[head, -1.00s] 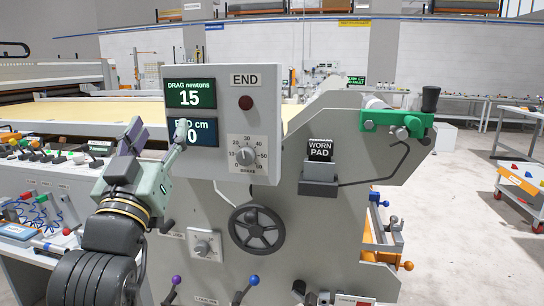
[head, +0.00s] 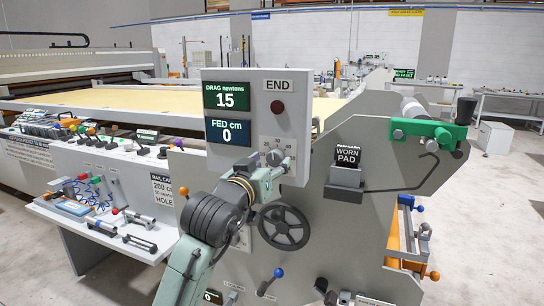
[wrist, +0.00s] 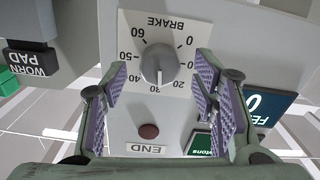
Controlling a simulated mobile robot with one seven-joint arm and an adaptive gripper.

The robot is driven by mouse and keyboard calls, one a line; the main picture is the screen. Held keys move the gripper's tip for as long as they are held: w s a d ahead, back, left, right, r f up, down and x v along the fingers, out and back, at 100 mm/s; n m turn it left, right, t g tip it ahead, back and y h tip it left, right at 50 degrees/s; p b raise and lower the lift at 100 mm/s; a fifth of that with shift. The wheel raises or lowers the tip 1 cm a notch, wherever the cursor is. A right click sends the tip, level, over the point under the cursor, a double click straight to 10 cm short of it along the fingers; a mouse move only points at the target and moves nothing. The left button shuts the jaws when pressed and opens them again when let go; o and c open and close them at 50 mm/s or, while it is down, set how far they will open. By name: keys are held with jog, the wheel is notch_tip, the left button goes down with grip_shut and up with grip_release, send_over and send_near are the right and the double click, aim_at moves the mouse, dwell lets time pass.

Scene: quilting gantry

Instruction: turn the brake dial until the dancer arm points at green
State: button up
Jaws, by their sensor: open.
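The brake dial (wrist: 159,62) is a grey knob on a white scale plate (wrist: 125,24) marked 0 to 60, upside down in the wrist view. Its pointer is near 30. In the head view the dial (head: 276,157) shows partly, behind my gripper (head: 272,168). My gripper (wrist: 160,95) is open, with its purple pads either side of the dial's line and apart from it. I cannot clearly identify the dancer arm or a green mark for it. A black bent rod (head: 400,188) runs below a green bracket (head: 425,130).
The panel's screens read DRAG 15 (head: 226,97) and FED 0 (head: 228,132). A red button (head: 277,107) sits above the dial. A black handwheel (head: 284,227) is below. A WORN PAD block (head: 347,158) is at right. A tool shelf (head: 95,220) stands at left.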

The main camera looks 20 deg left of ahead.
jog(key=shift+w, duration=0.85)
jog(key=shift+c, duration=0.3)
jog(key=c, duration=1.1)
jog(key=shift+m, duration=0.3)
jog(key=m+b, duration=0.2)
jog(key=shift+f+b, duration=0.15)
jog(key=shift+b, duration=0.15)
jog(key=shift+m+b, duration=1.15)
jog(key=shift+m, duration=0.85)
